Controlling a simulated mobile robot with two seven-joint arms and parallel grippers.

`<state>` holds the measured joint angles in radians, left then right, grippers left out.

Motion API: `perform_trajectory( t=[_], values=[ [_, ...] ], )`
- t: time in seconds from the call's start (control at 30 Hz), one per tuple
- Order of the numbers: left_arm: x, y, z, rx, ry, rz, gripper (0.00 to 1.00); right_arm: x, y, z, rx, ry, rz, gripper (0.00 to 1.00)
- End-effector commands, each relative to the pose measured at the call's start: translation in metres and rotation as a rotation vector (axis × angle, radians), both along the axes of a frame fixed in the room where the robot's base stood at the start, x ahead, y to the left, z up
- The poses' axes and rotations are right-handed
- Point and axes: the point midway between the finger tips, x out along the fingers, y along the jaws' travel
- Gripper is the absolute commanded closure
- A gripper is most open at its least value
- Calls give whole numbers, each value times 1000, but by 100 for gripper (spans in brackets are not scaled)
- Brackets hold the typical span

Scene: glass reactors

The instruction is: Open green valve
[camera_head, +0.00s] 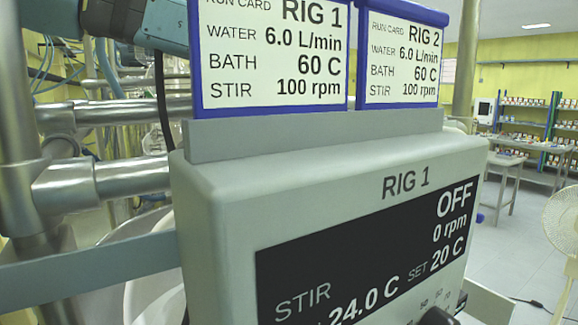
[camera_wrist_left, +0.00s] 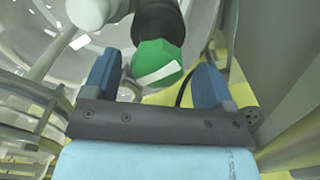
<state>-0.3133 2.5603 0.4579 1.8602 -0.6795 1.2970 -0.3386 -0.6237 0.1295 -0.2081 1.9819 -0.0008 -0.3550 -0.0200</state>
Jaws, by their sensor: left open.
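The green valve (camera_wrist_left: 150,56) shows in the left wrist view as a faceted green knob with a white bar across its face, on a dark round stem. My left gripper (camera_wrist_left: 155,72) is open, with one blue finger on each side of the knob. A gap shows between the knob and the right finger; the left finger is close to it, and I cannot tell if they touch. The knob is not visible in the head view. My right gripper is in neither view.
The RIG 1 control box (camera_head: 330,220) fills the middle of the head view, its display reading OFF and 0 rpm. Run cards for RIG 1 (camera_head: 272,55) and RIG 2 (camera_head: 402,55) stand on top. Metal pipes (camera_head: 100,180) run at left. Open floor (camera_head: 515,240) lies at right.

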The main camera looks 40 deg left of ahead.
Motion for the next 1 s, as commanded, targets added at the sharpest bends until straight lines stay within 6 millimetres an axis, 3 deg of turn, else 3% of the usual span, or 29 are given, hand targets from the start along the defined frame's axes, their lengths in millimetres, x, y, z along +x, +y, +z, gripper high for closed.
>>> perform_trajectory(
  t=[0.3, 0.5, 1.0],
  values=[
    [0, 0, -3, -1, -1, 0, 24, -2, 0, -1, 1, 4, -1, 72],
    [0, 0, -2, -1, -1, 0, 70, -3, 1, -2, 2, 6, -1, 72],
    [0, 0, -5, -2, -1, 105, 71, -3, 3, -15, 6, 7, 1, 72]
  ],
)
